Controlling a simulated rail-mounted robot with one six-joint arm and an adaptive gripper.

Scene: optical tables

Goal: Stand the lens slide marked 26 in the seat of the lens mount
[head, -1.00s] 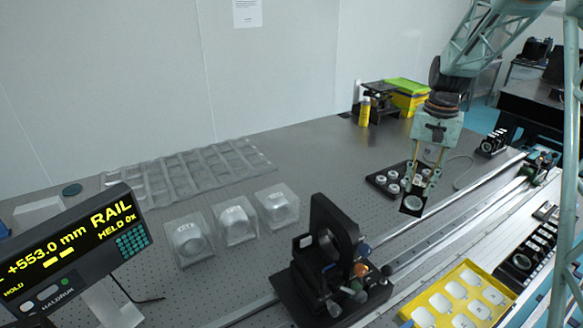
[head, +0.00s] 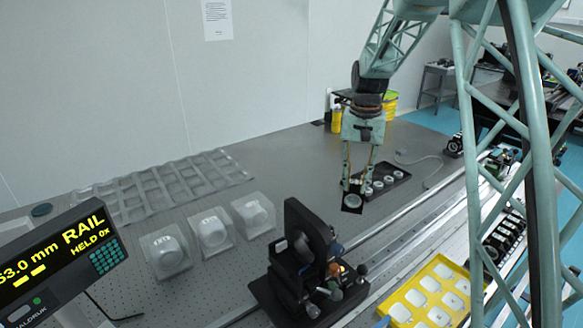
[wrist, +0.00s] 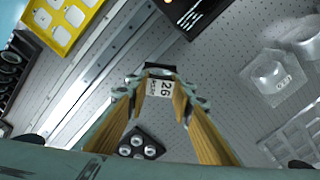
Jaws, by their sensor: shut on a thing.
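My gripper (head: 353,190) hangs from the arm, pointing down, and is shut on a dark square slide (head: 351,203). In the wrist view the slide's white label (wrist: 160,88) reads 26 and sits between the fingertips. The slide is held in the air over the table. A black lens mount (head: 293,215) with a tall ring and several knobs stands on a black base to the front left of my gripper. The slide is apart from it. The seat of the mount cannot be made out clearly.
A dark tray with several round pieces (head: 398,175) lies behind and right of the slide. Clear boxes (head: 212,233) stand left of the mount. A yellow tray (head: 408,281) lies front right, across the rail. A readout (head: 62,262) stands front left.

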